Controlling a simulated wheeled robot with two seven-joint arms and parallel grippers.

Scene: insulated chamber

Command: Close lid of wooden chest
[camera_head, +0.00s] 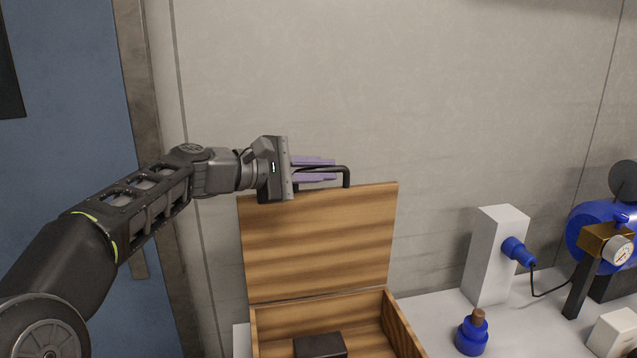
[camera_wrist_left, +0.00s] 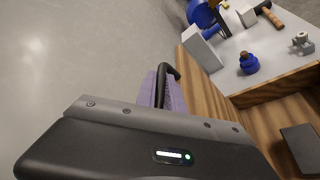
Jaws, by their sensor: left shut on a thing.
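The wooden chest (camera_head: 399,325) stands open on the counter, its striped lid (camera_head: 320,240) raised nearly upright against the wall side. A black bar handle (camera_head: 347,176) runs along the lid's top edge. My left gripper (camera_head: 325,170), with purple fingers, is shut on the handle at the top of the lid. In the left wrist view the purple fingers (camera_wrist_left: 163,92) lie around the black handle (camera_wrist_left: 165,70), and the lid (camera_wrist_left: 205,95) extends to the right. A dark block (camera_head: 320,346) lies inside the chest. My right gripper is not in view.
Right of the chest on the white counter (camera_head: 440,320) are a blue bottle-like object (camera_head: 472,333), a white box (camera_head: 495,255) with a blue plug, and a blue machine with a gauge (camera_head: 618,250). A wall is close behind the lid. A blue door (camera_head: 70,150) is at left.

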